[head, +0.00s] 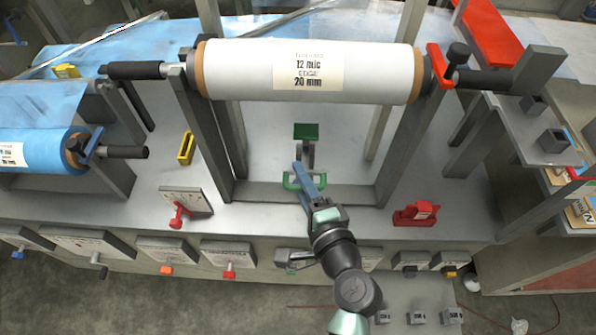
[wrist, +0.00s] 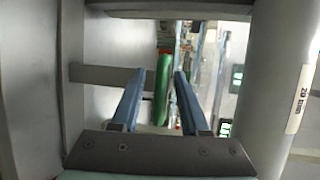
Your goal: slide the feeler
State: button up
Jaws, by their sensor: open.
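A green block (head: 306,131) sits on a grey post under the large white film roll, and a green bar handle (head: 291,184) stands in front of it; these look like the feeler, though no label confirms it. My gripper (head: 299,166) reaches in from the front with its blue fingers over the handle. In the wrist view, my gripper (wrist: 161,76) is open, and an upright green bar (wrist: 163,92) shows between its fingers, nearer the left finger. A gap shows on the right side; contact on the left is unclear. The fingers hide part of the handle in the head view.
The white film roll (head: 309,71) spans two grey uprights above my gripper. A red clamp (head: 438,73) is at its right end. A red block (head: 416,214) lies right, and a red knob (head: 179,216) left. Several control plates line the front edge.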

jog(key=shift+x, duration=0.9)
jog(key=shift+c, duration=0.3)
grip_shut()
jog(key=shift+f, duration=0.1)
